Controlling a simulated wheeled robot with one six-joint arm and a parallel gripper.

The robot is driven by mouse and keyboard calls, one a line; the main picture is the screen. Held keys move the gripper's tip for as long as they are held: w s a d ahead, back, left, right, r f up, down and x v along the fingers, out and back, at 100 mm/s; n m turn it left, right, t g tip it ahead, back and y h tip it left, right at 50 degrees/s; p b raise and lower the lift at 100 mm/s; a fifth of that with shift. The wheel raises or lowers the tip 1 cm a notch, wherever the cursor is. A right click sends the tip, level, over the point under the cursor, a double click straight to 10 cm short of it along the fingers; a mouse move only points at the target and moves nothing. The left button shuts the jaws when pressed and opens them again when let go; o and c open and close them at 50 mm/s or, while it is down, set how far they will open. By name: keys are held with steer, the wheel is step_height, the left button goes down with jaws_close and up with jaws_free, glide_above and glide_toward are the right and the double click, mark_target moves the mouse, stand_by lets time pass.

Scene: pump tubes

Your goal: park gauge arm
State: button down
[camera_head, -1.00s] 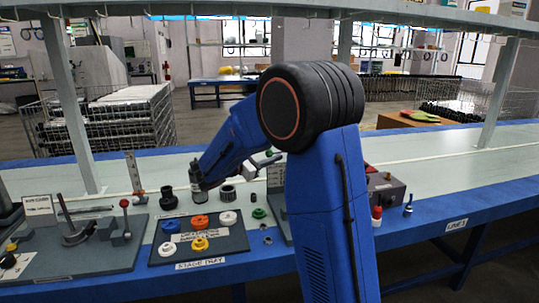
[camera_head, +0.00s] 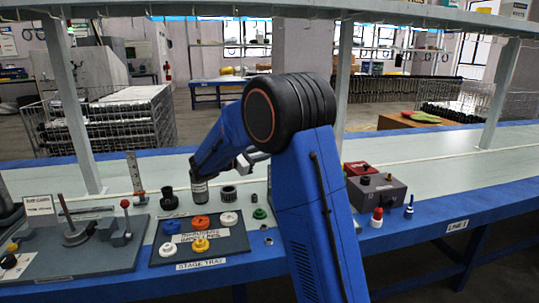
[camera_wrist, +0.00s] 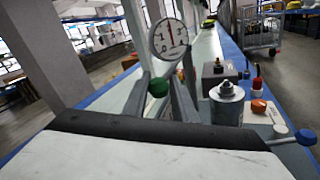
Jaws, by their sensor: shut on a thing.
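In the wrist view, a round white gauge dial (camera_wrist: 167,40) with dark markings stands upright just beyond my fingers. The join between knob and gauge arm is hard to make out. In the head view, my gripper (camera_head: 246,161) is a small grey shape pointing right above the bench, partly behind my own arm. The gauge dial is hidden there by my arm.
A grey box (camera_head: 376,192) and a red-capped bottle (camera_head: 377,217) stand right of my arm. A silver cylinder (camera_wrist: 227,103) is close right of the gripper. The stage tray (camera_head: 165,256) holds coloured rings. The far-right bench is clear.

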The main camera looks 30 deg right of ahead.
steer(key=w+d, duration=0.6)
steer(key=w, duration=0.4)
steer(key=shift+w+r, duration=0.15)
steer(key=shift+w, duration=0.1)
steer(key=c, duration=2.4)
jaws_free()
steer(key=shift+w, duration=0.2)
steer(key=shift+o, duration=0.4)
steer(key=shift+d, duration=0.1)
steer(key=o, duration=1)
steer(key=shift+w+d, duration=0.15)
steer(key=shift+c, duration=0.2)
steer(key=shift+a, duration=0.6)
steer(key=shift+c, duration=0.6)
steer(key=a, duration=0.5)
steer(key=s+a, duration=0.1)
steer(key=a, duration=1.1)
steer(key=shift+s+a, duration=0.2)
steer(key=shift+s, duration=0.2)
steer(key=shift+c, duration=0.2)
